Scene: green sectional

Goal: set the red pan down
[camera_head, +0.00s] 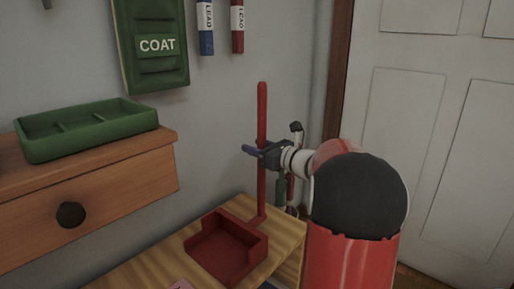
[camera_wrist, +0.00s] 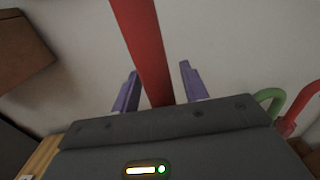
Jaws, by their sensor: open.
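The red pan (camera_head: 228,252) is a square, low-walled tray with a tall upright red handle (camera_head: 262,110) rising from its back right corner. It appears to rest flat on a light wooden surface (camera_head: 135,277). My gripper (camera_head: 258,152) is at the handle about midway up, with its purple-blue fingers on either side. In the wrist view the handle (camera_wrist: 146,50) passes between the two spread fingers (camera_wrist: 159,75), with a visible gap on the right side. The pan's tray is hidden in the wrist view.
A wooden drawer unit (camera_head: 95,195) with a green divided tray (camera_head: 88,128) on top stands at the left. A green COAT holder (camera_head: 155,45) and blue and red LEAD tubes hang on the wall. A white door (camera_head: 430,140) is at the right. Green and red handles hang behind my arm.

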